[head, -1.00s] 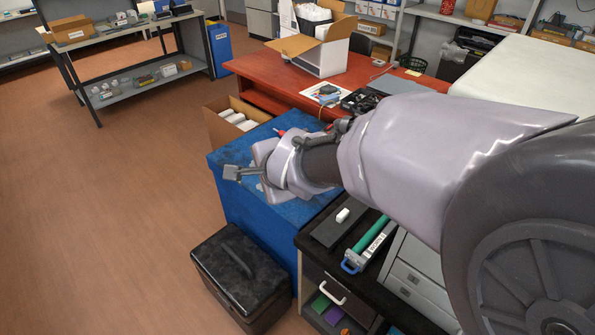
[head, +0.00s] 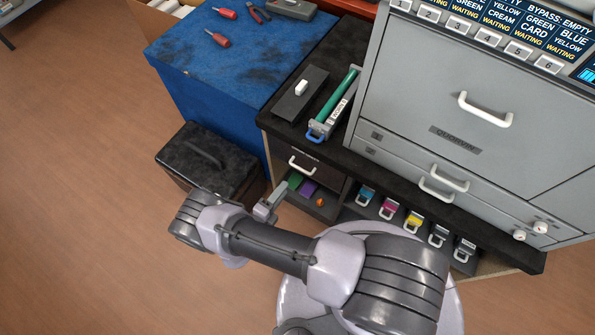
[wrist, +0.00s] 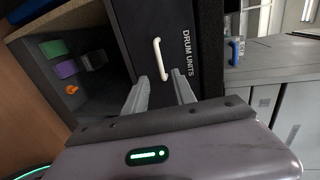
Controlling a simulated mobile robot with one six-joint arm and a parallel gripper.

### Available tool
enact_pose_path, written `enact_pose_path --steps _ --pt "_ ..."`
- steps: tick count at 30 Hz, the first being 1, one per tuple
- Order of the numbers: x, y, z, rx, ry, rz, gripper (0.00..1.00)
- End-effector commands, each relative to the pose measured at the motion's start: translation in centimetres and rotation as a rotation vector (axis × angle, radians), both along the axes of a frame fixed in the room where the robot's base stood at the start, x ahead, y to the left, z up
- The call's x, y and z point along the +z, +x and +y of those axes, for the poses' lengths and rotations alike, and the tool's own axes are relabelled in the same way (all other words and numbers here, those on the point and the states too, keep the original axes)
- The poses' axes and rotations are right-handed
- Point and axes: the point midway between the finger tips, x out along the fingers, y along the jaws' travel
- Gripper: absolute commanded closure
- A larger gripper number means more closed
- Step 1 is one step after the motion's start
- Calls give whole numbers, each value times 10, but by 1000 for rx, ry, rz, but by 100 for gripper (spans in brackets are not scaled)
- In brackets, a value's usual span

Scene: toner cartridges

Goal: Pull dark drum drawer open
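The dark drum drawer (head: 318,172) is in the black-topped cabinet, and its front looks closed. It has a white bar handle (head: 295,163). In the wrist view the drawer front (wrist: 190,15) carries the label "DRUM UNITS", and the handle (wrist: 160,58) lies just beyond my fingertips. My gripper (wrist: 161,88) is open and empty, its two fingers apart and pointing toward the handle without visibly touching it. In the head view my gripper (head: 270,204) is in front of the cabinet, below and left of the handle.
An open shelf under the drawer holds a green block (wrist: 54,48), a purple block (wrist: 66,69) and an orange item (wrist: 72,89). Colored cartridges (head: 414,220) stand to the right. A black case (head: 210,160) sits on the floor at left, beside the blue cabinet (head: 235,125).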

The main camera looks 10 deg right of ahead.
Motion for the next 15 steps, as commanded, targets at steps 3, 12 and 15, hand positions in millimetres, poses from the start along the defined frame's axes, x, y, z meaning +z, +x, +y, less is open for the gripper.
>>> enact_pose_path --steps 3,12,15 --pt "-11 25 -26 -6 0 1 68" --pt "-23 69 -68 -1 1 2 68" --pt "-23 73 -73 0 1 1 68"
